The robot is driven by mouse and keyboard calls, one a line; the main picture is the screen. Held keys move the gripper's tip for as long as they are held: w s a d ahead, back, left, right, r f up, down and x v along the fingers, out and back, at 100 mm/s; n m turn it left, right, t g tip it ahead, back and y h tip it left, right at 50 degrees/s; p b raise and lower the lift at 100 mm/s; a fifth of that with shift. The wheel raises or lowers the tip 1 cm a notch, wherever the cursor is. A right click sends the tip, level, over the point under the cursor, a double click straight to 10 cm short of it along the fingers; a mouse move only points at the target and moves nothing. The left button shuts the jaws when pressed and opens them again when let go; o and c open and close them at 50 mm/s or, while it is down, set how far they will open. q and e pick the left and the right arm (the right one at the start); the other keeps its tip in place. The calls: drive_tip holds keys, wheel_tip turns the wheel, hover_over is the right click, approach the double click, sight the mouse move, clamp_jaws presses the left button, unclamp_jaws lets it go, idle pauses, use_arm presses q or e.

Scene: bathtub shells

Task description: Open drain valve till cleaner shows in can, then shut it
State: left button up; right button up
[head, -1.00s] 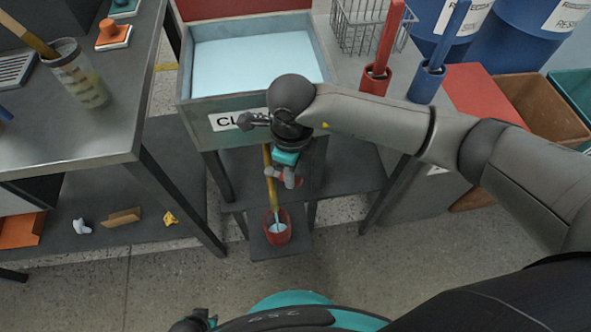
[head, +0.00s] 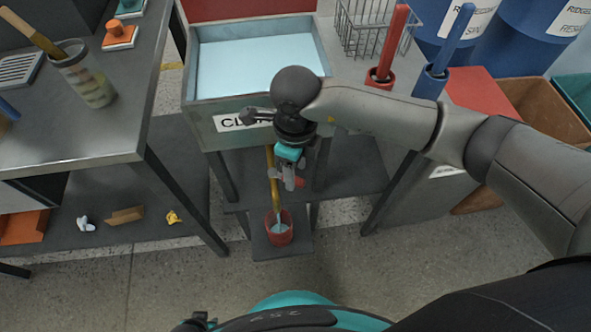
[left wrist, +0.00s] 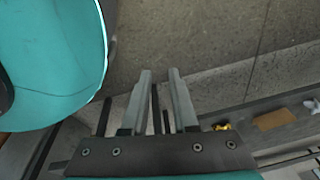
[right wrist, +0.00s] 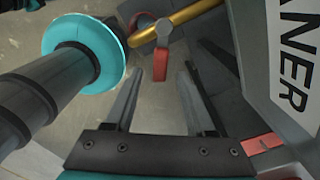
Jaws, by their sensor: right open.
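The grey tank (head: 226,136) holds pale blue cleaner (head: 262,66). A brass drain pipe (head: 274,190) runs from under it down to a red can (head: 279,238) on a low step. Pale blue shows inside the can and below the pipe's end. In the right wrist view, the red valve lever (right wrist: 160,66) sticks out from a grey hub on the brass pipe (right wrist: 190,14). My right gripper (right wrist: 160,72) is open, its fingers either side of the lever's line, with gaps showing; contact is unclear. My left gripper (left wrist: 160,72) is open and empty above the floor.
A metal bench (head: 80,140) stands at left with a brush cup (head: 85,80). Red and blue upright handles (head: 390,50), a wire basket (head: 372,28) and blue drums (head: 520,40) are at right. The tank's legs and lower shelf (head: 350,172) surround the valve.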

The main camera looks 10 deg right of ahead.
wheel_tip(320, 180, up, 3)
drive_tip(key=shift+r+p, duration=0.1)
drive_tip(key=shift+p, duration=0.3)
use_arm(q)
drive_tip(key=s, duration=0.1)
drive_tip(key=s+r+p, duration=0.1)
drive_tip(key=s, duration=0.1)
drive_tip(key=s+r+p, duration=0.1)
drive_tip(key=shift+s, duration=0.25)
use_arm(e)
wheel_tip(320, 180, up, 10)
use_arm(q)
drive_tip(key=shift+d+f, duration=0.1)
idle(0.7)
drive_tip(key=shift+w, duration=0.1)
idle(1.1)
